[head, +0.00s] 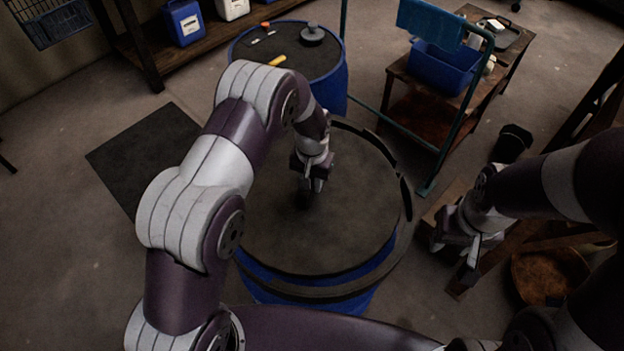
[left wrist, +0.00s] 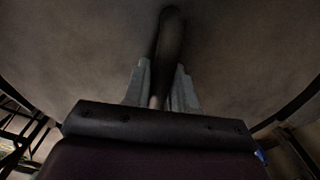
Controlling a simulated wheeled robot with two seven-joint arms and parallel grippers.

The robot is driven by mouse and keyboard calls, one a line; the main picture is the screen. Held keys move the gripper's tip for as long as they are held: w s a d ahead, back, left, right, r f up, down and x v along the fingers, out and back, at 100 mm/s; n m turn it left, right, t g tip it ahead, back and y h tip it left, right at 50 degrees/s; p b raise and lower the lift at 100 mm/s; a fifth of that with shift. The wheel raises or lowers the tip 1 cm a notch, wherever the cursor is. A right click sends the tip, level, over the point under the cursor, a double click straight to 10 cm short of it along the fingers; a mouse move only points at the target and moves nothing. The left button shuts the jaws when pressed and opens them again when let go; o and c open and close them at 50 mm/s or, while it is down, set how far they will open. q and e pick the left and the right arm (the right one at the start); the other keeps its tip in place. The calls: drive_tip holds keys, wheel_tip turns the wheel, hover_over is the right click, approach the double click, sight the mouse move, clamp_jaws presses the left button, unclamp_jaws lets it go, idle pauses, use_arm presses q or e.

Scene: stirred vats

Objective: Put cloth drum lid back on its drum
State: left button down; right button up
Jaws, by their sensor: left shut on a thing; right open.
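The large dark round lid (head: 345,235) lies over the top of a blue drum (head: 312,298) in the middle of the head view. A strip of blue shows between the lid's front edge and a dark band around the drum. I cannot tell whether the lid rests fully on the rim. My left gripper (head: 307,192) is shut on the lid's dark upright handle, mostly hidden in the head view. In the left wrist view the handle (left wrist: 170,45) stands between the fingers, above the lid's broad surface (left wrist: 90,55). My right gripper (head: 470,262) is open and empty, right of the drum.
A second blue drum (head: 333,90) behind has small tools and a grey knob on top. A teal-railed cart with a blue bin (head: 443,66) stands back right. A wooden bench and a rusty brown pan (head: 548,274) are at right. A dark mat (head: 140,155) lies left.

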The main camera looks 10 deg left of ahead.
use_arm(q)
drive_tip(key=shift+f, duration=0.4)
drive_tip(key=c, duration=0.8)
unclamp_jaws()
drive_tip(key=shift+c, duration=0.2)
drive_tip(key=shift+f+b, duration=0.1)
drive_tip(key=shift+b, duration=0.2)
